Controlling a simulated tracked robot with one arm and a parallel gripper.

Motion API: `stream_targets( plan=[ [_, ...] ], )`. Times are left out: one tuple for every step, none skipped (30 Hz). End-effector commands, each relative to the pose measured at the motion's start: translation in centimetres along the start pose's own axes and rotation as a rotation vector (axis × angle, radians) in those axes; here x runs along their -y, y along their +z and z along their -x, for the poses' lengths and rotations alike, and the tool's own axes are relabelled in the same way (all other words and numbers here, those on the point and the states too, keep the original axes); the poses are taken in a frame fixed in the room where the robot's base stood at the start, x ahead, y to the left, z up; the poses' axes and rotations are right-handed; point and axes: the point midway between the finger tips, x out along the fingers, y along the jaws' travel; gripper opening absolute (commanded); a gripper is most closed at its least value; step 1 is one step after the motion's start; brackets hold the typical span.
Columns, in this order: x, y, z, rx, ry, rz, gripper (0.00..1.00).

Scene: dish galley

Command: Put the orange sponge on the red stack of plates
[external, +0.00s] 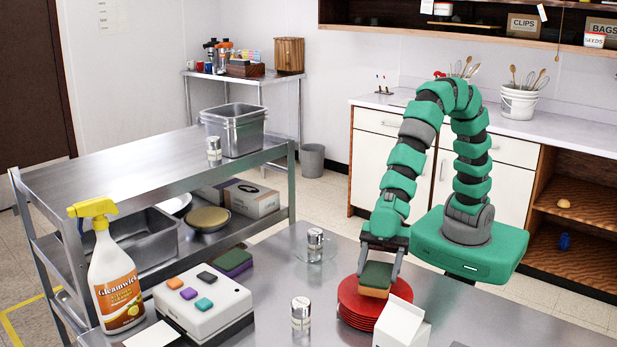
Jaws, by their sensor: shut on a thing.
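The orange sponge (373,292) has a dark green top layer and sits between the fingers of my gripper (377,277). My gripper points down and is shut on it. The red stack of plates (352,314) stands on the steel table, directly below the sponge. The sponge overlaps the upper plates in the external view; I cannot tell whether it touches them or is held just above. The sponge and fingers hide part of the stack's top.
A white carton (401,325) stands close at the right front of the stack. Shakers (301,312) (315,242) stand to its left. A white button box (204,306), a spray bottle (112,277) and a green-and-purple sponge pile (233,263) are farther left.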

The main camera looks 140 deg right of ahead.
Motion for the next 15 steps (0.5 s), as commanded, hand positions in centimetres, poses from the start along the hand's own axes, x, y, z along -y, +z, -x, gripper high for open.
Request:
stream_targets(
  plan=[
    [-0.05,1.16,-0.57,0.004,0.001,0.002,0.37],
    [-0.07,1.48,-0.75,0.004,0.001,0.001,0.37],
    [-0.1,1.76,-0.9,0.004,0.002,0.0,0.37],
    [-0.12,1.87,-0.96,0.004,0.003,0.0,0.37],
    [-0.11,1.88,-0.97,0.004,0.003,0.0,0.37],
    [-0.1,1.82,-0.95,0.003,0.002,0.001,0.37],
    [-0.1,1.75,-0.92,0.003,0.002,0.001,0.37],
    [-0.09,1.71,-0.9,0.002,0.002,0.0,0.37],
    [-0.09,1.69,-0.88,0.002,0.002,0.0,0.37],
    [-0.09,1.67,-0.87,0.002,0.002,0.0,0.37],
    [-0.09,1.67,-0.87,0.002,0.002,0.0,0.37],
    [-0.08,1.72,-0.9,0.002,0.002,0.0,0.37],
    [-0.08,1.78,-0.93,0.002,0.002,0.0,0.37],
    [-0.08,1.86,-0.98,0.002,0.002,0.0,0.37],
    [-0.07,1.88,-0.99,0.002,0.001,0.0,0.63]
  ],
)
